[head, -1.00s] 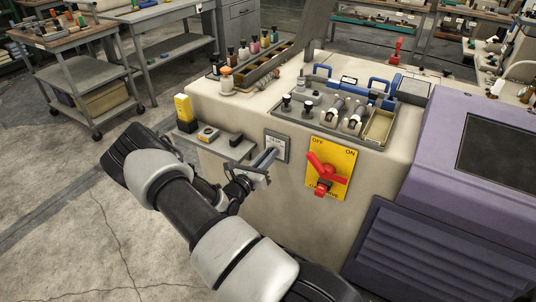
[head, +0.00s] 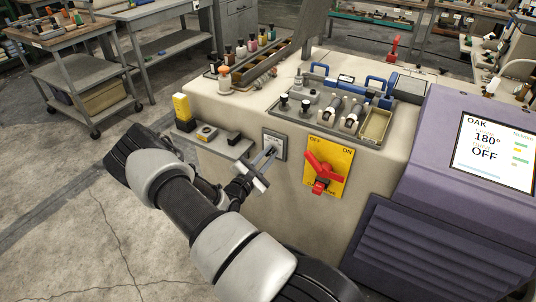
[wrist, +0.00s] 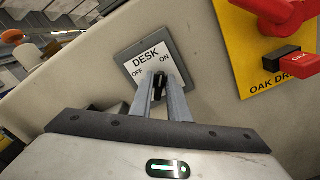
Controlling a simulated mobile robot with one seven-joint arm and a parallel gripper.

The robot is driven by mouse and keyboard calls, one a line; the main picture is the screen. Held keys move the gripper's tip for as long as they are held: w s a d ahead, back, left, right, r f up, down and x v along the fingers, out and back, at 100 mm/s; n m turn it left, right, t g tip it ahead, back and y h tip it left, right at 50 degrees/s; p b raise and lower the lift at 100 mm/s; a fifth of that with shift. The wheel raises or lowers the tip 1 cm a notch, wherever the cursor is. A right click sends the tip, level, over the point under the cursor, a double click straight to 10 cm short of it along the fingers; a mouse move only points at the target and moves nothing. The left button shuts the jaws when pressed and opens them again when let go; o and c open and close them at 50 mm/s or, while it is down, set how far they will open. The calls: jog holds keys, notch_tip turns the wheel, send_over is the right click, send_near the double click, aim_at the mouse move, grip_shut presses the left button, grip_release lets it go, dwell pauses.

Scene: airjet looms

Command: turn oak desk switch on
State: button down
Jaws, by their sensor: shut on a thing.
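The desk switch is a small grey plate (head: 275,138) on the cream machine's front. In the wrist view its label (wrist: 152,58) reads DESK, with OFF at left and ON at right. A small dark lever (wrist: 158,86) stands out below the label, partly hidden by my fingers. My gripper (wrist: 160,92) is shut on this lever; in the head view its fingers (head: 268,156) reach up to the plate. The display (head: 492,153) on the purple housing is lit and reads OAK, 180° and OFF.
A yellow panel with a red rotary handle (head: 323,172) sits just right of the switch. A small shelf (head: 215,142) with a yellow block juts out at left. The tool tray (head: 375,128) lies on top. Open floor is at left.

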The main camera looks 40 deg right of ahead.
jog(key=shift+m, duration=0.7)
jog(key=shift+f, duration=0.1)
jog(key=c, duration=1.8)
grip_release()
jog(key=shift+c, duration=0.2)
jog(key=p+v, duration=0.1)
jog(key=v, duration=1.6)
jog(key=shift+a+p, duration=0.2)
jog(key=shift+p, duration=0.15)
jog(key=shift+s+m, duration=0.1)
jog(key=shift+m, duration=0.2)
